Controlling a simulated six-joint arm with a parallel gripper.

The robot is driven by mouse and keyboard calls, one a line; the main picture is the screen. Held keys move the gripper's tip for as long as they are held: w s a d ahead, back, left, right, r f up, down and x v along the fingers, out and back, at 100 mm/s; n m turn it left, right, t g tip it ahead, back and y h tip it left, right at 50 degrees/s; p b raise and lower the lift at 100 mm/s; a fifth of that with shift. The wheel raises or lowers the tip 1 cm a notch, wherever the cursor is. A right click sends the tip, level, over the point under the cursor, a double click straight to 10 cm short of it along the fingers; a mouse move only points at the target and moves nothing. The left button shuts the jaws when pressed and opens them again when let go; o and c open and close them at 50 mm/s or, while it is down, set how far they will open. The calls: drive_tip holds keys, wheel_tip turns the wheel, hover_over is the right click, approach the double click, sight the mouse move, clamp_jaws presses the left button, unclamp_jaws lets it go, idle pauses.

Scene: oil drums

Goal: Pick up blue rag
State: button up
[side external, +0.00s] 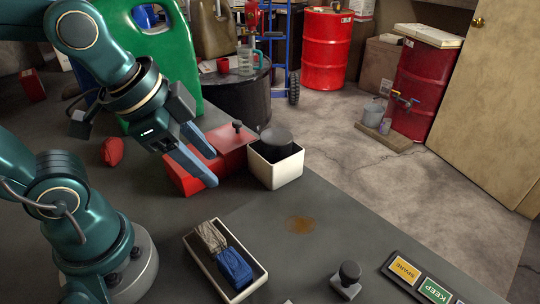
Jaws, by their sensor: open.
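The blue rag (234,266) lies in a shallow white-rimmed tray (259,287) at the bottom of the picture, beside a beige rag (209,236) in the same tray. My gripper (214,168) is open and empty. Its two fingers point down and to the right, in front of the red box. In the picture it is above the tray, apart from both rags.
A red box (187,179) and a white bin with a dark round object (289,172) stand behind the tray. A green jug (172,52) is behind my arm. A dark knob (348,281) and SPARE and KEEP labels (420,281) are at right. Stained bench surface (300,224) is free.

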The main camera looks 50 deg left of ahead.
drive_tip(key=d+f+m+g, duration=0.3)
drive_tip(key=d+f+m, duration=0.1)
drive_tip(key=m, duration=0.3)
drive_tip(key=m+g, duration=0.2)
drive_tip(key=m, duration=0.2)
hover_over(233, 262)
drive_tip(key=f, duration=0.4)
drive_tip(key=shift+w+a+f, duration=0.15)
drive_tip(key=shift+w+f, duration=0.15)
drive_tip(key=shift+f, duration=0.05)
drive_tip(key=shift+s+f, duration=0.35)
drive_tip(key=shift+f, duration=2.45)
clamp_jaws()
